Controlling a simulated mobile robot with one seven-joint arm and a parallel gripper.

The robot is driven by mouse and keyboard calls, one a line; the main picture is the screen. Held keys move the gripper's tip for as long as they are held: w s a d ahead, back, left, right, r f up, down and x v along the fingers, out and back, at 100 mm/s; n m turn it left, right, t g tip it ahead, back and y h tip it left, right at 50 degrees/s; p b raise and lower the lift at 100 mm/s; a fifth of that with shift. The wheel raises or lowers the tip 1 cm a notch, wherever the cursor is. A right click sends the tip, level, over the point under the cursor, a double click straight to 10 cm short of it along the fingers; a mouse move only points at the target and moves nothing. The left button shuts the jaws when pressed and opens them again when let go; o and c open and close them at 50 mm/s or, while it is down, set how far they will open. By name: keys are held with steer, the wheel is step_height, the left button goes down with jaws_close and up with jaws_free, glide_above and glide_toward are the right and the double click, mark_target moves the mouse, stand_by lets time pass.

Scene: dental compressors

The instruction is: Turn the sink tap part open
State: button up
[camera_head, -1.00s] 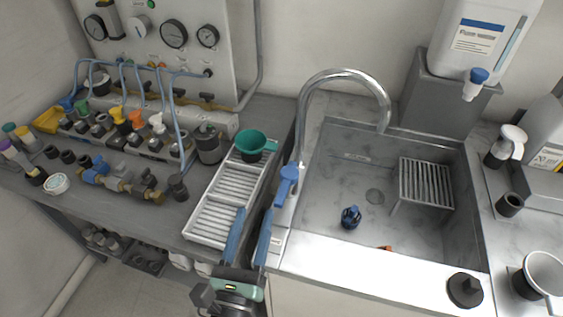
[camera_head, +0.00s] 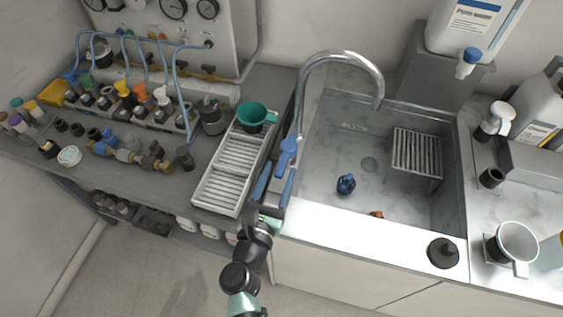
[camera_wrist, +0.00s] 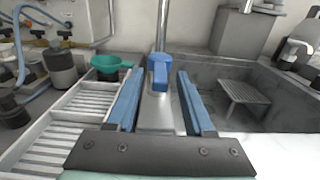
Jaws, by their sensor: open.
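The sink tap is a tall curved chrome spout (camera_head: 345,54) rising at the sink's left rim. Its blue lever handle (camera_head: 287,150) sits low on the body, on the near side. In the wrist view the blue handle (camera_wrist: 159,72) stands ahead, centred between my fingers. My gripper (camera_head: 274,186) is open, with two long blue fingers pointing toward the handle. In the wrist view the gripper (camera_wrist: 160,95) has a finger on each side of the tap's line. The fingertips are near the handle; I cannot tell whether they touch it.
The steel sink (camera_head: 345,130) holds a blue fitting (camera_head: 346,184), an orange piece (camera_head: 376,214) and a rack (camera_head: 416,153). A white tray (camera_head: 228,176) with a green funnel (camera_head: 252,115) lies left of the tap. A black knob (camera_head: 443,253) stands on the front counter.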

mark_target(286, 156)
steer(key=shift+x, duration=1.35)
jaws_close()
stand_by(0.5)
